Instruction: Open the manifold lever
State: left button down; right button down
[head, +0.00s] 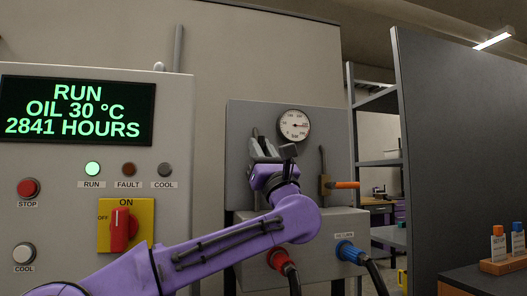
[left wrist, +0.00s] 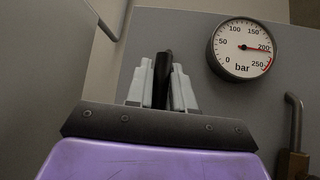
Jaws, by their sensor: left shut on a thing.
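My left gripper (head: 260,146) is at the grey panel (head: 240,125) above the manifold block (head: 322,227), left of the gauge. In the left wrist view its two pale fingers (left wrist: 162,82) are shut on a dark upright bar, which I take to be the manifold lever (left wrist: 163,70). Its lower end and pivot are hidden by the gripper. The pressure gauge (head: 294,125) also shows in the left wrist view (left wrist: 241,48), its needle near 200 bar. My right gripper is not in view.
A red hose coupling (head: 279,260) and a blue one (head: 348,252) plug into the block. A control cabinet (head: 60,165) stands left, a dark partition (head: 460,150) right.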

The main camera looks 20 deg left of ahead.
pick_arm(q)
jog(key=c, duration=1.1)
grip_release()
jog(key=shift+a, duration=0.1)
jog(key=shift+s+d+f, duration=0.15)
jog(key=shift+d+f, duration=0.15)
jog(key=shift+b+v, duration=1.65)
jog(key=shift+v, duration=3.25)
